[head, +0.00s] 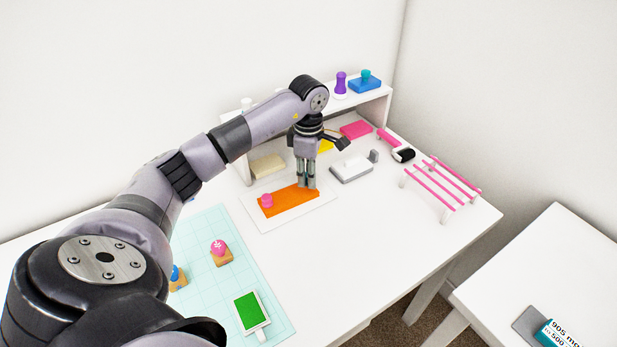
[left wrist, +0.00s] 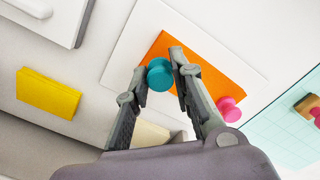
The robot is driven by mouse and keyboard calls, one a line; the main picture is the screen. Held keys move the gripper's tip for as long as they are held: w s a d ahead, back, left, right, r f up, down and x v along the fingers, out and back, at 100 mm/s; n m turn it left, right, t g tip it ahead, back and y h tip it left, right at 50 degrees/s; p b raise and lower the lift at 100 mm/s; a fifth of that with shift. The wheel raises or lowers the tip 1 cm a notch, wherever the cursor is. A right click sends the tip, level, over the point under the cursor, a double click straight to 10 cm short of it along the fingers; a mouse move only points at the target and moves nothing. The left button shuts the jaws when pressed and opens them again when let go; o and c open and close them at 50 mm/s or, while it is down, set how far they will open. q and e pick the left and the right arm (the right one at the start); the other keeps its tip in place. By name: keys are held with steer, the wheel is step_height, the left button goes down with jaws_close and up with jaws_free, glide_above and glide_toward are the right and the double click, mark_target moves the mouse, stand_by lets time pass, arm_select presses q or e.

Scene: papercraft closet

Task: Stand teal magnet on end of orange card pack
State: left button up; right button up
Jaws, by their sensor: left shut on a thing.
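The orange card pack (head: 288,202) lies flat on a white sheet on the table, with a pink magnet (head: 267,201) on its left end. My left gripper (head: 307,186) points down over the pack's right end. In the left wrist view its fingers are shut on the teal magnet (left wrist: 159,75), whose round top shows between the fingertips, by the edge of the orange pack (left wrist: 215,75). The fingers hide the magnet in the head view. I cannot tell whether it touches the pack. My right gripper is not in view.
A white shelf (head: 385,92) behind bears a purple piece (head: 341,82) and a blue pack (head: 365,85) with a teal piece on it. A grey-and-white stapler-like object (head: 352,168) and a pink-barred rack (head: 440,187) stand right. A cutting mat (head: 212,255) lies front left.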

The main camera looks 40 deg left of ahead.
arm_select(q)
steer(key=shift+f, duration=0.8)
steer(key=o, duration=0.9)
steer(key=shift+f, duration=0.1)
step_height(320, 180, up, 12)
steer(key=shift+r+b, duration=0.15)
steer(key=shift+b, duration=0.2)
